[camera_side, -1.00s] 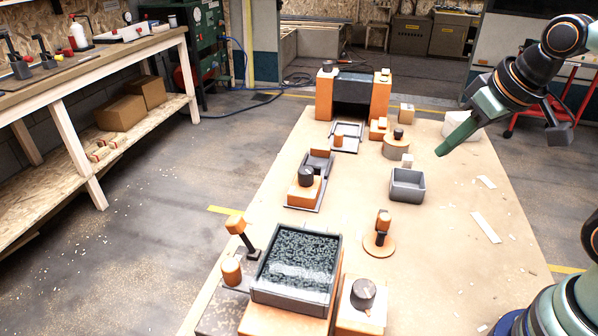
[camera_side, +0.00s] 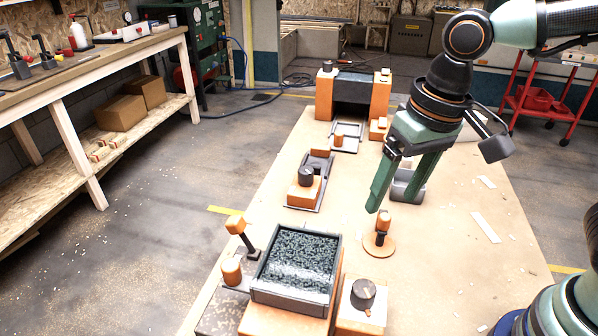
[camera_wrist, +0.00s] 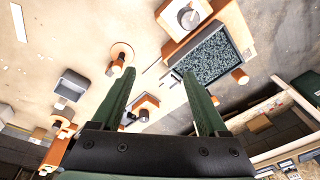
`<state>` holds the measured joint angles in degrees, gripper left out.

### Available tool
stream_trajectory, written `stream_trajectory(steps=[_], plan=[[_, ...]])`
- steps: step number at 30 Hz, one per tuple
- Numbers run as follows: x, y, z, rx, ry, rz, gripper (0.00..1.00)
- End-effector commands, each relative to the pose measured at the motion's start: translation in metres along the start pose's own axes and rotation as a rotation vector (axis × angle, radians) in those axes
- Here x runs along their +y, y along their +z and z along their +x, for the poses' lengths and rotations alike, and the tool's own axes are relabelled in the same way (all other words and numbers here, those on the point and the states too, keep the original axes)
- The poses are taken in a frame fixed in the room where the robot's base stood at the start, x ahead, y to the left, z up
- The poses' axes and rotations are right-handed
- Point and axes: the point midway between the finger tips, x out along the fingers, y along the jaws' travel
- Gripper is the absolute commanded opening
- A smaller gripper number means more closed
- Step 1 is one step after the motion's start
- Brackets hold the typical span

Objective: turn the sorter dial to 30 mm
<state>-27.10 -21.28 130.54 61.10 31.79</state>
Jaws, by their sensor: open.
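A dark round dial (camera_side: 363,293) sits on an orange box with a pale top, at the right of a speckled tray machine (camera_side: 297,265). It also shows at the top of the wrist view (camera_wrist: 188,17). No scale marks are readable, and I cannot tell its setting. A second dark knob (camera_side: 306,175) stands on an orange block farther back. My gripper (camera_side: 395,205) is open and empty, pointing down above the table, behind and apart from the near dial. In the wrist view the green fingers (camera_wrist: 160,72) are spread with nothing between them.
An orange-topped lever on a round base (camera_side: 382,232) stands near my fingertips. A grey bin (camera_side: 407,197) is partly hidden behind my gripper. An orange arch (camera_side: 380,100) stands at the back. An orange-headed lever (camera_side: 236,225) stands left of the tray. The table's right side is mostly clear.

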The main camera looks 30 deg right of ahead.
Motion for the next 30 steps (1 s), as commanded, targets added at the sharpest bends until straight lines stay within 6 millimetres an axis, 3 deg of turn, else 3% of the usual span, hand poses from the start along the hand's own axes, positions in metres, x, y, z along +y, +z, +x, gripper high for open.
stream_trajectory(steps=[1,3,9,17,30], plan=[[-0.018,0.011,0.005,-0.045,0.018,-0.003,0.77],[-0.035,0.023,0.01,-0.086,0.042,0.013,0.77],[-0.059,0.043,0.017,-0.139,0.089,0.042,0.77],[-0.058,0.048,0.04,-0.145,0.097,0.05,0.77],[-0.051,0.059,0.118,-0.144,0.096,0.049,0.77]])
